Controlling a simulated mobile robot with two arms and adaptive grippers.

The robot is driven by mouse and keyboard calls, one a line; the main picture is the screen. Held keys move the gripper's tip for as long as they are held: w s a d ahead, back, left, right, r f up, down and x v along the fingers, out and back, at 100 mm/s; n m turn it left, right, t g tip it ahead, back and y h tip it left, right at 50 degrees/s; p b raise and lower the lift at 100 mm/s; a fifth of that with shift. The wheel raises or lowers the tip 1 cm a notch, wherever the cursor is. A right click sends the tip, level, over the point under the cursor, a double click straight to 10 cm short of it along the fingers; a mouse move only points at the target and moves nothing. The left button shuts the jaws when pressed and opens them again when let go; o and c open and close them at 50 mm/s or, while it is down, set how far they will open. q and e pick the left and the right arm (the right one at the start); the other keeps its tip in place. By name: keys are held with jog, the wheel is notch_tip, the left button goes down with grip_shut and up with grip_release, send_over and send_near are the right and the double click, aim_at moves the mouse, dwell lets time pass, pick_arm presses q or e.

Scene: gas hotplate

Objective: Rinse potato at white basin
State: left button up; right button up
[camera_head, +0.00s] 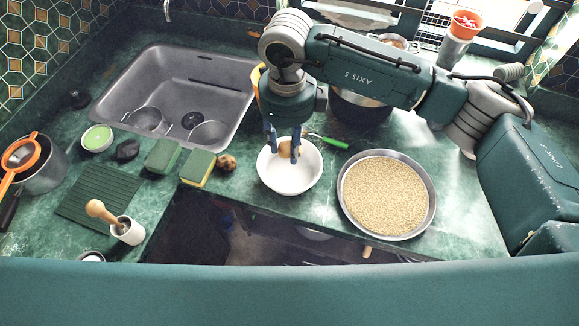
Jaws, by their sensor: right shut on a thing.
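My right gripper (283,149) points down over the white basin (290,184), its blue fingertips inside the rim. It is shut on a light brown potato (284,155), which sits partly hidden between the fingers, within the basin's outline. I cannot tell whether the potato touches the basin's bottom, and no water shows clearly. My left gripper is out of view.
A round pan of grain (386,194) stands right of the basin. A yellow-green sponge (198,168) and a small brown round thing (226,163) lie to its left. The metal sink (180,75) is behind left. A green-handled tool (327,140) lies close behind the basin.

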aim_at(288, 145)
jog(key=shift+r, duration=0.1)
jog(key=shift+r+p, duration=0.6)
jog(key=shift+r, duration=1.35)
